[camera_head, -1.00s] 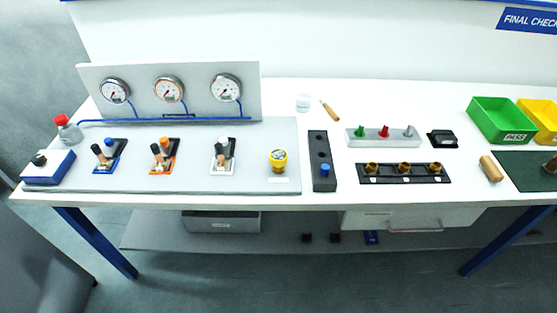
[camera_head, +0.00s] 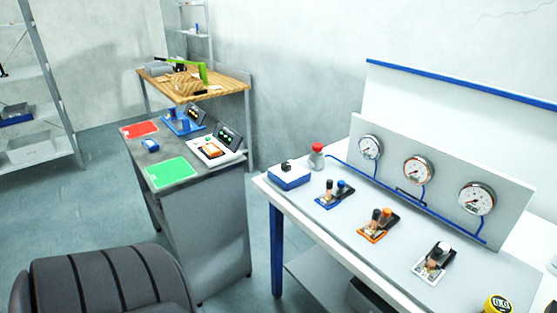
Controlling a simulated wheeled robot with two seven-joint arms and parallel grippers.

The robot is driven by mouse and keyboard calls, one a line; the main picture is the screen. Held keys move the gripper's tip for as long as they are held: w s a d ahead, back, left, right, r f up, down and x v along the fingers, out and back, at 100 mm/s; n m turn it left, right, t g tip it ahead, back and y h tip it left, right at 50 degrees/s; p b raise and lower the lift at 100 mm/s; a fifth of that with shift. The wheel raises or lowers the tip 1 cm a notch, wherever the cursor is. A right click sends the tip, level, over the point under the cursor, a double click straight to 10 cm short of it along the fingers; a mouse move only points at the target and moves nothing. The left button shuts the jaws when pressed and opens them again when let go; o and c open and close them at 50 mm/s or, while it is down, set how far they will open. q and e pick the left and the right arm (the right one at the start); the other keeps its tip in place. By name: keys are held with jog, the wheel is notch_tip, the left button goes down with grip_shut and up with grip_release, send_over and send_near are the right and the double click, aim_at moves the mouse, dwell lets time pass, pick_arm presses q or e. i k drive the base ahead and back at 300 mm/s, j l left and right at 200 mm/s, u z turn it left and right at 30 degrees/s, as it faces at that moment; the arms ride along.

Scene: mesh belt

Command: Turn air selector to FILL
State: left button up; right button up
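A small blue-and-white box (camera_head: 290,179) with a black knob (camera_head: 287,166) on top sits at the left corner of the white bench; it looks like the air selector. Its markings are too small to read, so I cannot tell the knob's setting. Three valve stations stand on the grey panel: blue (camera_head: 334,194), orange (camera_head: 378,225) and white (camera_head: 434,261). Three round gauges, left (camera_head: 370,147), middle (camera_head: 419,171) and right (camera_head: 477,198), are on the upright board behind them. Neither of my grippers is in view.
A red-capped bottle (camera_head: 317,156) stands just behind the box. A yellow round item (camera_head: 498,304) is at the bottom right. A grey cabinet (camera_head: 205,235) with red and green mats stands left of the bench, across a gap. A dark padded seat (camera_head: 105,282) is at the lower left.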

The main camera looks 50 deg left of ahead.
aim_at(287, 166)
jog(key=u, duration=1.45)
